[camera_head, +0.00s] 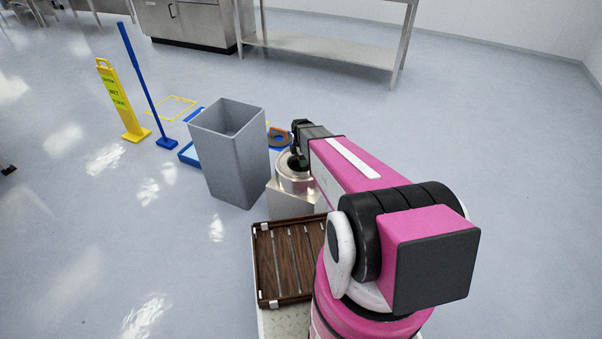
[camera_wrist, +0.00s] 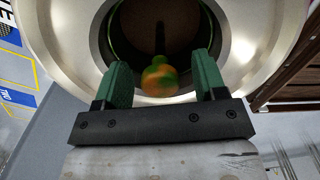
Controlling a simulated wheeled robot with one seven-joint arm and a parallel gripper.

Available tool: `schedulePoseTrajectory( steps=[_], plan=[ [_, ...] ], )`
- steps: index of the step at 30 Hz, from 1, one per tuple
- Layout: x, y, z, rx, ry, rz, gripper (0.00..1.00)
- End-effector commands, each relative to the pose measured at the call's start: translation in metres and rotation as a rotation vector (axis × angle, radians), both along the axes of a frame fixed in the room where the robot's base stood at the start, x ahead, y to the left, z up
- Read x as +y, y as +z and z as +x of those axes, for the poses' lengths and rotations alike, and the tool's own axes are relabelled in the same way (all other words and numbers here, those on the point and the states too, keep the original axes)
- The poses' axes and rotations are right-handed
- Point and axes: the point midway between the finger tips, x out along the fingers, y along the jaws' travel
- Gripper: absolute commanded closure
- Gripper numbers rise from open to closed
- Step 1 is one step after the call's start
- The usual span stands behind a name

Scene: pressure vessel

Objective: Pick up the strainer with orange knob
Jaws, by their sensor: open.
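The strainer's orange knob (camera_wrist: 160,77), tinted green in places, shows in the wrist view inside the dark round opening of a metal vessel (camera_wrist: 75,40). A thin dark rod runs up from the knob; the rest of the strainer is lost in the dark. My gripper (camera_wrist: 160,72) is open, with its green fingers on either side of the knob in the picture. I cannot tell whether they touch it. In the head view the vessel (camera_head: 293,180) stands just beyond the wooden tray, and my gripper (camera_head: 297,158) is at its top, partly hidden by my arm.
A tall grey bin (camera_head: 232,155) stands close left of the vessel. A wooden slatted tray (camera_head: 281,298) lies in front. A yellow wet-floor sign (camera_head: 122,105) and a blue-handled tool (camera_head: 145,85) stand farther left. A metal table (camera_head: 325,48) is behind. Open floor lies at left and right.

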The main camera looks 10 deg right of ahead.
Motion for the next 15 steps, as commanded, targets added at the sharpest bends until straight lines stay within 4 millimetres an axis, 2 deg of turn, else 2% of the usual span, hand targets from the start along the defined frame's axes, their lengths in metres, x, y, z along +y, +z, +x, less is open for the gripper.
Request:
schedulePoseTrajectory(
  steps=[2,6,8,15],
  plan=[
    [0.0,0.0003,-0.0002,0.0,0.0,0.0,0.35],
    [0.0,0.0003,-0.0002,0.0,0.0,0.0,0.81],
    [0.0,0.0004,-0.0002,0.0,0.0,0.0,1.0],
    [0.0,0.0007,-0.0003,0.0,0.0,0.0,1.0]
  ],
)
